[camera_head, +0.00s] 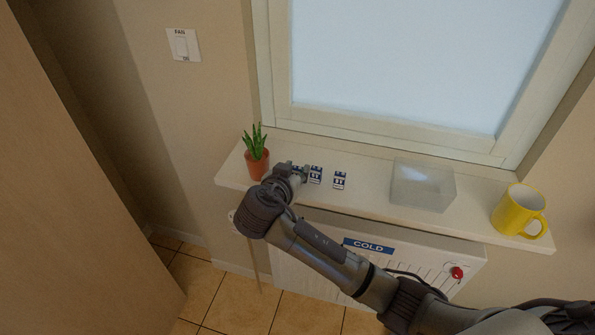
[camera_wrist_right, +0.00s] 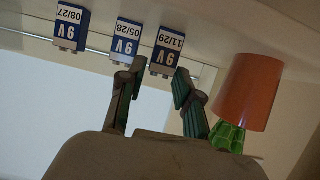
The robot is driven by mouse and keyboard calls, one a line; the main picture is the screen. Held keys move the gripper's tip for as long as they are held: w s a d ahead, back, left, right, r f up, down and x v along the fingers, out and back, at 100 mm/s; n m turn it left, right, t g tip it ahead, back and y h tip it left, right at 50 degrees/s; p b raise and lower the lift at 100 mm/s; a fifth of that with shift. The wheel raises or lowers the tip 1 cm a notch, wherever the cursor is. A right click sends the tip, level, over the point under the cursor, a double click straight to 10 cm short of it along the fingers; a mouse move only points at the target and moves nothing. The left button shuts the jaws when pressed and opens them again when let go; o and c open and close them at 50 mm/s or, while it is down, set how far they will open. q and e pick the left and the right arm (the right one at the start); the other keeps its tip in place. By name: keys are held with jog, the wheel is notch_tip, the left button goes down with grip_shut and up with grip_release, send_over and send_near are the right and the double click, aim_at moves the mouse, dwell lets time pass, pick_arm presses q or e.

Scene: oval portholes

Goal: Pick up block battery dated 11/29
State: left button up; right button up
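Three small blue-and-white 9V block batteries stand in a row on the shelf. In the right wrist view, upside down, the battery dated 11/29 (camera_wrist_right: 167,50) is nearest the plant pot. The battery dated 05/28 (camera_wrist_right: 127,42) is in the middle and the one dated 08/27 (camera_wrist_right: 70,27) at the left. My right gripper (camera_wrist_right: 158,78) is open and empty, its fingertips close to the 11/29 and 05/28 batteries. In the head view my right gripper (camera_head: 298,173) partly hides the leftmost battery; the middle battery (camera_head: 316,174) and right battery (camera_head: 339,180) show. My left gripper is out of view.
A potted plant (camera_head: 257,163) stands left of the batteries, near my gripper; its pot (camera_wrist_right: 247,92) shows in the wrist view. A clear box (camera_head: 421,187) and yellow mug (camera_head: 518,211) stand to the right on the shelf (camera_head: 370,198). The window is behind.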

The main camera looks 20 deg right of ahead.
grip_shut()
